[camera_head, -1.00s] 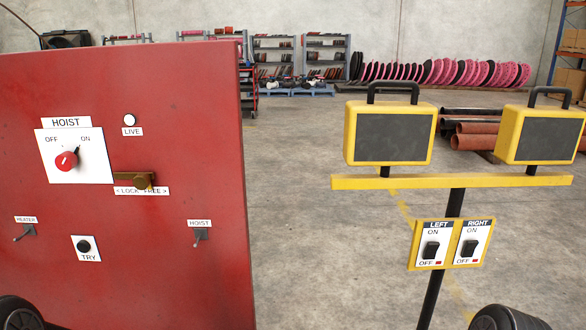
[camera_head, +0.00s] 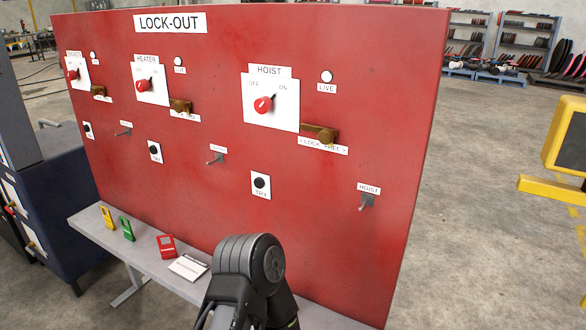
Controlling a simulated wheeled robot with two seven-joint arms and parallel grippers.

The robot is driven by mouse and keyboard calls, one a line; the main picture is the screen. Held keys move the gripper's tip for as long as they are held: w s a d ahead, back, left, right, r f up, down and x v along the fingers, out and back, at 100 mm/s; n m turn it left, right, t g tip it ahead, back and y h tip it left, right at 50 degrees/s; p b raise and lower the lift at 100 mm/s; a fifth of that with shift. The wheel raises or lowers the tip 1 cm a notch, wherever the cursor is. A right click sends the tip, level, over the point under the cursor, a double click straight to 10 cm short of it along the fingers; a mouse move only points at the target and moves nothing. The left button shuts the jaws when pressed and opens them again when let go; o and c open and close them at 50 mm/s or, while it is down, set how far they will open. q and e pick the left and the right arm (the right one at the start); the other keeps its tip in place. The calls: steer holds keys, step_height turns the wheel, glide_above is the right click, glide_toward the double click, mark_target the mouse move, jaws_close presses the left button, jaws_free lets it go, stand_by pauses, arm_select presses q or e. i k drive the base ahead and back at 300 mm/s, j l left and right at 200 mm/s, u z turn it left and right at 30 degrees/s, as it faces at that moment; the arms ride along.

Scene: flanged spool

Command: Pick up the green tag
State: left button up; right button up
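The green tag (camera_head: 126,228) is a small upright piece on a pale grey shelf (camera_head: 97,234) below the red lock-out board, at the lower left. It stands between a yellow tag (camera_head: 107,217) on its left and a red tag (camera_head: 166,246) on its right. Nothing covers it. One dark, rounded link of my own arm rises at the bottom middle, to the right of the tags and in front of part of the shelf. Neither gripper shows.
The red board (camera_head: 330,215) carries rotary switches, brass latches, black buttons and hooks. A white card (camera_head: 188,267) lies on the shelf right of the red tag. A dark blue cabinet (camera_head: 62,200) stands at the left. Open floor lies right of the board.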

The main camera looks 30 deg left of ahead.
mark_target(128, 233)
steer(key=u, duration=2.15)
steer(key=i+j+u, duration=0.45)
steer(key=i+u, duration=0.2)
steer(key=i, duration=0.3)
steer(key=i+j+u, duration=0.1)
steer(key=i, duration=0.65)
steer(key=i+j+u, duration=0.1)
steer(key=i, duration=0.65)
steer(key=i+j+z, duration=0.1)
steer(key=i+z, duration=0.2)
steer(key=z, duration=0.2)
steer(key=i+j+z, duration=0.2)
steer(key=z, duration=0.3)
steer(key=i+j+z, duration=0.35)
steer(key=z, duration=0.15)
steer(key=i+j+z, duration=0.15)
steer(key=j+z, duration=0.3)
steer(key=i+j+z, duration=0.1)
steer(key=j+z, duration=0.9)
steer(key=k+j+u, duration=0.1)
steer(key=u, duration=0.3)
steer(key=k+j, duration=0.05)
steer(key=k, duration=0.05)
